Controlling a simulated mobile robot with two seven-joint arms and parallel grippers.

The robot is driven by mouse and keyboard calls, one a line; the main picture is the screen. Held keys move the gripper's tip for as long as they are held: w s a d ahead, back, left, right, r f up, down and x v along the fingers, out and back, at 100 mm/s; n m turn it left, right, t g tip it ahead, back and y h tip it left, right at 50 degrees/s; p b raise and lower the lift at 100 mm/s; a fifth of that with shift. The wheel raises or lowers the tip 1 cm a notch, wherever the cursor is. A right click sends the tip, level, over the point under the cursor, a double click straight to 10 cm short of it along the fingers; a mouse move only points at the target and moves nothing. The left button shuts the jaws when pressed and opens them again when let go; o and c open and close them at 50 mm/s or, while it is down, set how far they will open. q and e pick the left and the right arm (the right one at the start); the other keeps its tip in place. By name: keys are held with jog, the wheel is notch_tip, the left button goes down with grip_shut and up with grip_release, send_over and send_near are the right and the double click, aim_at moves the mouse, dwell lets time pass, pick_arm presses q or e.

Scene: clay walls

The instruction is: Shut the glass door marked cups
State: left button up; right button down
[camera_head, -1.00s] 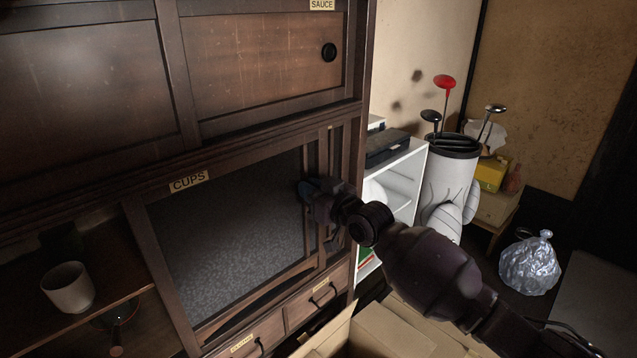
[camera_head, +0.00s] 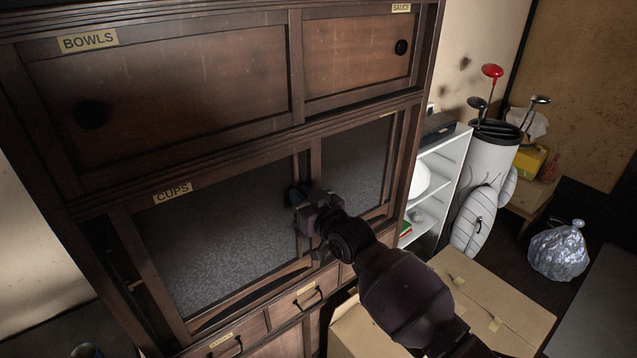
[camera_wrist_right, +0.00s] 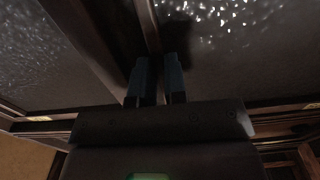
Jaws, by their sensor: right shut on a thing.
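The glass door marked cups (camera_head: 225,240) is a dark wooden frame with a frosted pane, in the lower part of the cabinet. Its label (camera_head: 172,193) is on the top rail. A narrow dark gap (camera_head: 118,262) shows between the door's left edge and the cabinet's left post. My right gripper (camera_head: 296,197) is at the door's right upright, shut on it. In the right wrist view its two fingers (camera_wrist_right: 155,82) straddle a dark upright bar between two panes; the exact contact is hidden. My left gripper is not in view.
A second glass pane (camera_head: 355,160) lies right of the gripper. Wooden doors marked bowls (camera_head: 170,80) and sauce (camera_head: 355,62) are above, drawers (camera_head: 310,298) below. Cardboard boxes (camera_head: 490,305) stand under my right arm. A white shelf (camera_head: 440,175) and golf bag (camera_head: 490,170) are right.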

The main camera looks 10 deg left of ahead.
aim_at(277, 199)
jog(key=shift+s+a+p, duration=0.4)
jog(key=shift+s+a, duration=1.05)
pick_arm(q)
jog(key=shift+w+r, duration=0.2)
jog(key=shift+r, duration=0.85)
pick_arm(e)
jog(key=shift+s+a+f, duration=0.1)
jog(key=shift+f, duration=0.1)
jog(key=c, duration=1.4)
grip_release()
jog(key=shift+c, duration=0.2)
jog(key=shift+o, duration=1.4)
jog(key=shift+s+a+r, duration=0.1)
jog(key=shift+s, duration=0.05)
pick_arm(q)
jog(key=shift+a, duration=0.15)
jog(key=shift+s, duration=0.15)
